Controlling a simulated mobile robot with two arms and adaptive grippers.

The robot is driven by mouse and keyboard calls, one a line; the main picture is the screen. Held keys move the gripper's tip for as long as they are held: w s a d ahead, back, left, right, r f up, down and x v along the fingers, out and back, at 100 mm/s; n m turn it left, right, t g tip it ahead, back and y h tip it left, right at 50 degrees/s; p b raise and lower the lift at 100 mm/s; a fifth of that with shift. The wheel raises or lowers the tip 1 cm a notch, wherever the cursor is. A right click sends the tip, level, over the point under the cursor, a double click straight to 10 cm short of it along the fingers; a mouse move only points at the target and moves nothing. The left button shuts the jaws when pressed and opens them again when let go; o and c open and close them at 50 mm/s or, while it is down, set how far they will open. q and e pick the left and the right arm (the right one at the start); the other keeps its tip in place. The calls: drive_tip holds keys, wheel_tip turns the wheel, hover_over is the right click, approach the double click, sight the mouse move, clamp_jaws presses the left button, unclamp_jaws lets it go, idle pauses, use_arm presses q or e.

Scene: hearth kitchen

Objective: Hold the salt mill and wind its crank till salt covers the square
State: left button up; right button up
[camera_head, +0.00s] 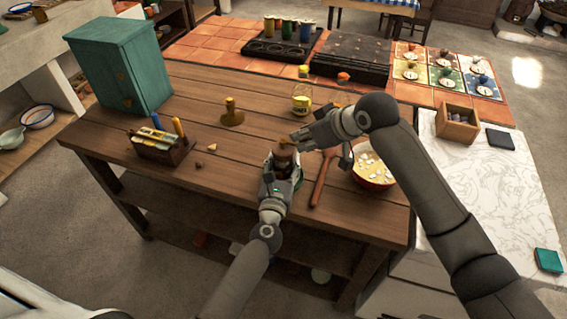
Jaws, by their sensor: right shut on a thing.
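The salt mill (284,157), brown and upright, stands near the front edge of the wooden table. My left gripper (283,172) comes from the front with its fingers on both sides of the mill body, closed around it. My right gripper (290,140) reaches in from the right, just above the mill's top, and is shut on the small crank (285,142) there. The crank is mostly covered by the fingers. A bit of green shows low beside the mill. I cannot make out the square or any salt; the mill and grippers hide that spot.
A red-rimmed bowl (373,168) and a wooden utensil (323,180) are close on the right. A tool caddy (160,150), a teal cabinet (118,62) and a brass-coloured stand (231,116) are to the left. A glass vessel (301,102) stands behind.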

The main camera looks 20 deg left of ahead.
sight(285, 147)
idle(0.3)
drive_tip(key=s, duration=0.1)
drive_tip(key=s+a, duration=0.1)
drive_tip(key=s, duration=0.1)
drive_tip(key=shift+a, duration=0.1)
idle(0.4)
drive_tip(key=shift+s+a+r, duration=0.1)
drive_tip(key=shift+s+a, duration=0.4)
drive_tip(key=shift+a, duration=0.2)
drive_tip(key=shift+s+a, duration=0.35)
drive_tip(key=shift+a, duration=0.25)
